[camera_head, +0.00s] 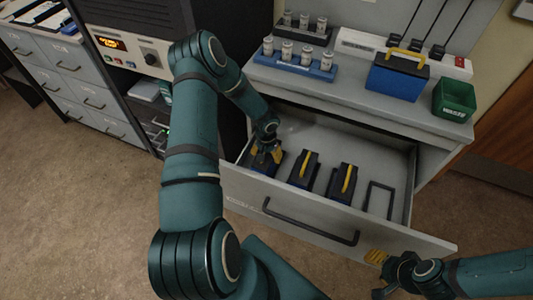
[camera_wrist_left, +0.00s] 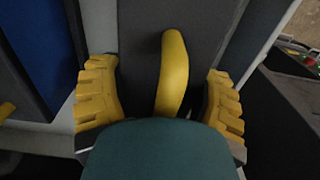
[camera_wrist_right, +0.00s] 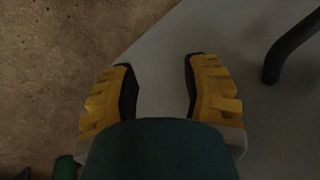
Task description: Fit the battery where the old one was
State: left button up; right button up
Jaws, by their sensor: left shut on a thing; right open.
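Three dark batteries with yellow handles stand in the open drawer (camera_head: 325,232): a left one (camera_head: 262,165), a middle one (camera_head: 301,173) and a right one (camera_head: 340,187). An empty dark frame (camera_head: 377,198) lies at the drawer's right end. My left gripper (camera_head: 266,152) is shut on the left battery, with its handle (camera_wrist_left: 172,75) between the fingers in the left wrist view. Its fingers partly hide this battery. A blue battery (camera_head: 396,82) with a yellow handle stands on the counter. My right gripper (camera_head: 377,258) is open and empty outside the drawer front, also in the right wrist view (camera_wrist_right: 160,90).
A green bin (camera_head: 454,100) stands at the counter's right end. A blue rack (camera_head: 300,66) of cylinders, a white power strip (camera_head: 365,43) and a dark rack (camera_head: 304,33) are on the counter. The drawer's handle (camera_head: 310,228) juts out in front. Brown floor lies in front.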

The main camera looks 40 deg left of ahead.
pick_arm(q)
jog(key=o, duration=1.3)
notch_tip(320, 180, up, 12)
jog(key=p, duration=0.2)
jog(key=shift+p, duration=0.3)
